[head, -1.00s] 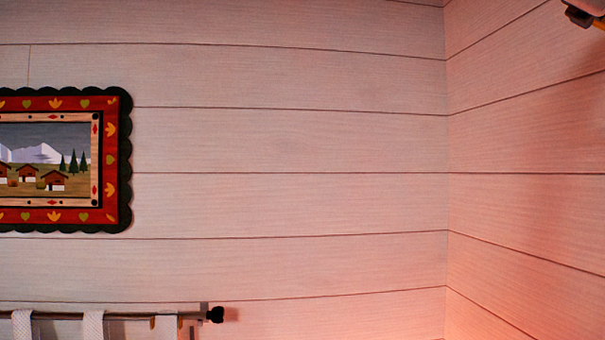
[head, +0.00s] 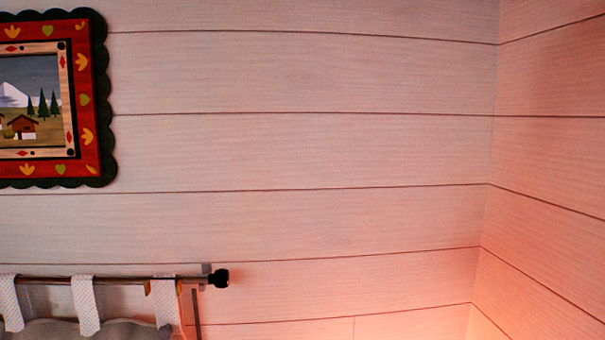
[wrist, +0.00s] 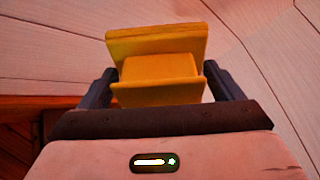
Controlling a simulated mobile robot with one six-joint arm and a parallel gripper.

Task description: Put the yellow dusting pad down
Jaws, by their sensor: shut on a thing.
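The yellow dusting pad (wrist: 158,43) shows in the wrist view, with a flat upper plate and a block below it. My gripper (wrist: 160,85) is shut on it, with one dark finger at each side of the block. Behind the pad are pale wall boards. The pad touches nothing else that I can see. Neither the pad nor my gripper is in the current head view.
The head view shows a pale board wall (head: 300,150) with a corner at the right. A framed chalet picture (head: 88,100) hangs at the left. Below it is a curtain rod (head: 120,281) with white tabs. Reddish-brown wood (wrist: 30,125) shows at the wrist view's lower left.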

